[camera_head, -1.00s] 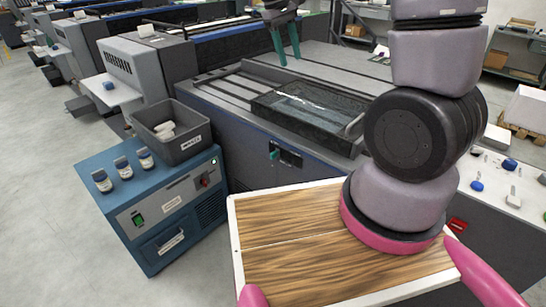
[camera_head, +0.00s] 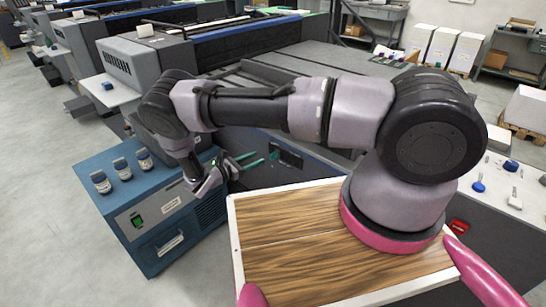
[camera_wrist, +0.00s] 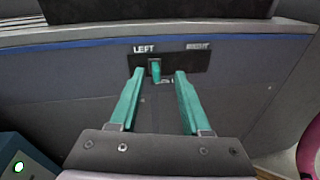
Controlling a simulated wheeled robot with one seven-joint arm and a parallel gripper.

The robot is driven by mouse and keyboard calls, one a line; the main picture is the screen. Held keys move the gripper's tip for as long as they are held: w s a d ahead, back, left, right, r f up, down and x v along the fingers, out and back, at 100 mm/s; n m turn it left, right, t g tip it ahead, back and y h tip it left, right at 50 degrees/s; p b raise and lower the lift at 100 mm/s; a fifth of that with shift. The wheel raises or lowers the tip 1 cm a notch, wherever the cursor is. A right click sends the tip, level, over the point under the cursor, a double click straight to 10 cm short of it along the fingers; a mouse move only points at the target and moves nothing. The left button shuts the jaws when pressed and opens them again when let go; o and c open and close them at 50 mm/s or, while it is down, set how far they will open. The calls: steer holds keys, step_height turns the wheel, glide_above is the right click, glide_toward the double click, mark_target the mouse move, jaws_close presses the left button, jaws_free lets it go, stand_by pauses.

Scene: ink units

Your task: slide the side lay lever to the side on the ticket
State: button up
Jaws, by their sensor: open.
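The side lay lever is a short teal tab (camera_wrist: 156,70) on a dark plate (camera_wrist: 175,62) in the wrist view. The plate has the word LEFT at its left and a fainter RIGHT at its right. The lever stands just right of the word LEFT. My gripper (camera_wrist: 159,73) is open, its two teal fingers pointing at the plate with the lever between their tips in the picture. I cannot tell the remaining depth. In the head view my gripper (camera_head: 261,157) is in front of the press side. I cannot make out a ticket.
A blue cabinet (camera_head: 160,205) with several jars (camera_head: 122,168) stands left, close to my gripper. The press front (camera_wrist: 75,85) bears the plate. A wood-topped board (camera_head: 290,265) lies in front. My arm hides the bin and tray area.

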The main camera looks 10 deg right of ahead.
mark_target(271, 157)
steer(key=w+d+f+n+t, duration=0.1)
steer(key=d, duration=0.1)
steer(key=w+d+f, duration=0.1)
steer(key=w+d, duration=0.1)
steer(key=d, duration=0.1)
steer(key=w+d+f+n+t, duration=0.1)
steer(key=w+d+f, duration=0.1)
steer(key=d, duration=0.1)
steer(key=shift+w+d+n+t, duration=0.2)
steer(key=shift+w+n+t, duration=0.05)
steer(key=shift+n+t, duration=0.05)
jaws_close()
stand_by(1.4)
steer(key=s+d, duration=0.1)
steer(key=s, duration=0.1)
steer(key=s+d, duration=0.3)
steer(key=s, duration=0.1)
steer(key=shift+s+d+f, duration=0.1)
steer(key=shift+d, duration=0.1)
